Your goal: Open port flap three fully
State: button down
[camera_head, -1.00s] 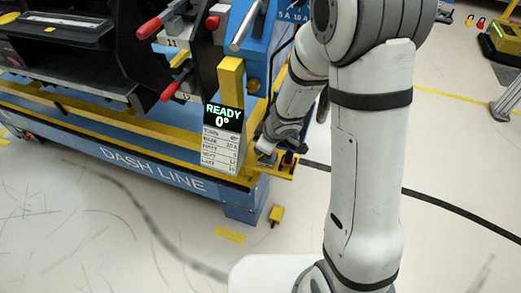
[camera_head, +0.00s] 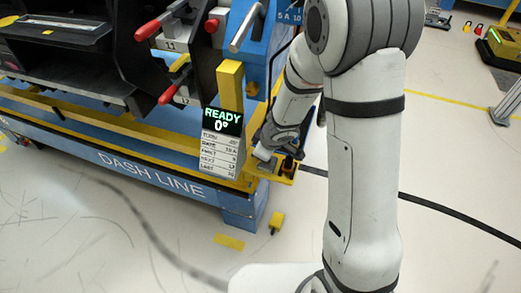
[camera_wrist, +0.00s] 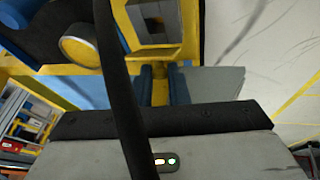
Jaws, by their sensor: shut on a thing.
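My gripper (camera_wrist: 161,78) is low at the right end of the dash line stand. In the wrist view its two dark blue fingers are shut on a narrow yellow piece (camera_wrist: 160,92). I cannot tell whether this piece belongs to port flap three, and no flap label is readable. Just beyond the fingers is a grey block with a dark opening (camera_wrist: 155,28) in a yellow frame. In the head view the gripper is partly hidden by my arm, near a yellow bracket (camera_head: 286,172). A display on the stand (camera_head: 222,121) reads READY 0°.
The blue and yellow stand (camera_head: 150,180), marked DASH LINE, fills the left. Red-handled levers (camera_head: 147,31) stick out above. A dark cable (camera_head: 450,212) runs across the floor to the right. A dark strip (camera_wrist: 120,80) crosses the wrist view. Floor in front is mostly clear.

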jog(key=shift+w+a+r+h+p, duration=0.1)
jog(key=shift+a+r+h+p, duration=0.25)
jog(key=shift+p, duration=1.2)
jog(key=shift+w+f+g+h+p, duration=0.1)
jog(key=shift+f+g+h+p, duration=0.25)
jog(key=shift+p, duration=0.7)
jog(key=shift+r, duration=0.1)
jog(key=c, duration=1.4)
grip_release()
jog(key=p+v, duration=0.5)
jog(key=v, duration=0.2)
jog(key=shift+a+r, duration=0.1)
jog(key=shift+r, duration=0.25)
